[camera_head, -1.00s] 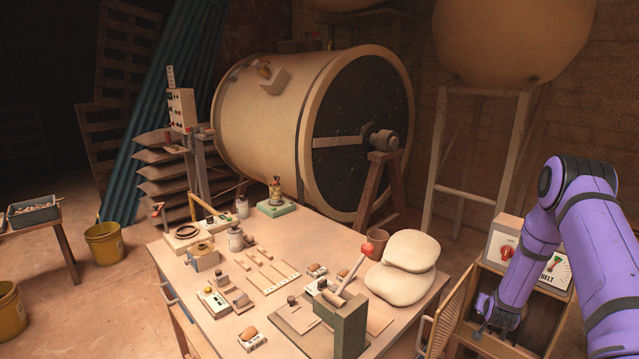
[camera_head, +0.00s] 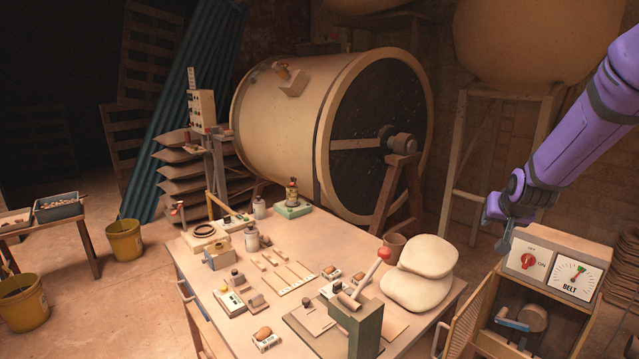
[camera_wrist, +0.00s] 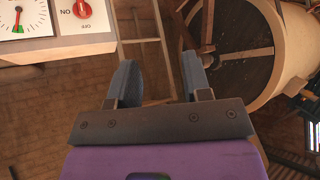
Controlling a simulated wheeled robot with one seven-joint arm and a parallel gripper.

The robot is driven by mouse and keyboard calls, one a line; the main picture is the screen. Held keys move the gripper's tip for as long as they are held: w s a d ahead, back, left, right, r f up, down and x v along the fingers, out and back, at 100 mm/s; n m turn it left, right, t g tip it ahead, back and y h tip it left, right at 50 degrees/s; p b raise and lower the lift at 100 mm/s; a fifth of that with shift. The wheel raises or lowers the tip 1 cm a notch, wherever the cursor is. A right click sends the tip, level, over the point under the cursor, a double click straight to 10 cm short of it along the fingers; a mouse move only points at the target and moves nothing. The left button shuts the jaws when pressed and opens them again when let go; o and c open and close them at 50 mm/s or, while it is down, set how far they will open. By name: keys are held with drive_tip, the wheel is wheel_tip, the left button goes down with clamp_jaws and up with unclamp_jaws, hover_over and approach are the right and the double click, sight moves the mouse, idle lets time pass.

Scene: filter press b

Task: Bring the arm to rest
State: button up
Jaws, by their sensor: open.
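My purple arm comes in from the upper right of the head view. My gripper (camera_head: 497,226) hangs in the air just above and left of the control box (camera_head: 554,266), clear of the table. In the wrist view my gripper (camera_wrist: 160,84) shows two grey fingers spread apart with nothing between them. The box has a red knob (camera_head: 527,262) and a belt gauge (camera_head: 575,277). Its lower compartment is open, and a wheel-like part (camera_head: 532,318) shows inside.
A workbench (camera_head: 405,330) with small parts, a lever press (camera_head: 364,320) and pale sacks (camera_head: 420,272) stands left of the box. A slatted door (camera_head: 468,322) stands open beside it. A large drum (camera_head: 300,115) and a wooden stand (camera_head: 470,190) are behind.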

drive_tip(key=s+a+r+n, duration=0.1)
drive_tip(key=s+a+r, duration=0.5)
drive_tip(key=s+r, duration=0.3)
drive_tip(key=s+a+r+n+g, duration=0.1)
drive_tip(key=s+a+r, duration=0.1)
drive_tip(key=s, duration=0.7)
drive_tip(key=s+a+r+n+g+y, duration=0.1)
drive_tip(key=s+a+r, duration=0.1)
drive_tip(key=s, duration=0.7)
drive_tip(key=s+a+r+g, duration=0.1)
drive_tip(key=s+a+r, duration=0.1)
drive_tip(key=s, duration=0.8)
drive_tip(key=shift+a+n+y, duration=0.4)
drive_tip(key=shift+a, duration=0.1)
